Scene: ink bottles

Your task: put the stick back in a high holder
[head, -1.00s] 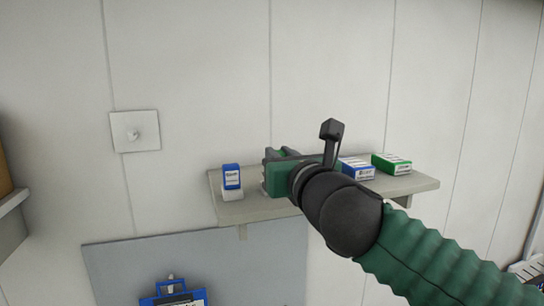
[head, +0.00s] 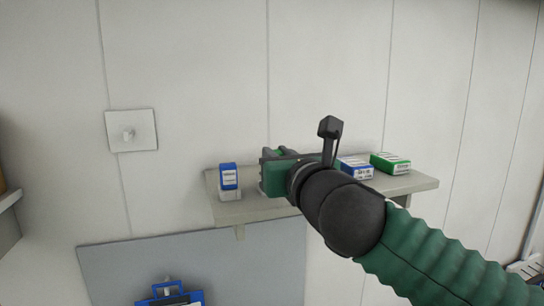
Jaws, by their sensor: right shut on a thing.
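My right gripper (head: 272,174) is at the grey wall shelf, seen from behind, with its arm coming in from the lower right. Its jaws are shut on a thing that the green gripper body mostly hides. A small bright green patch (head: 281,150) shows at its far top edge; I cannot tell if this is the held thing. No stick can be made out. To the gripper's left, a small blue and white pack (head: 229,175) stands upright on a white base (head: 230,194) on the shelf; I cannot tell if this base is a holder. My left gripper is not in view.
The shelf (head: 232,213) also bears a blue and white box (head: 356,170) and a green and white box (head: 390,163) to the right. A wall plate with a hook (head: 130,131) is at the left. A grey board (head: 120,265) with a blue item (head: 168,293) is below.

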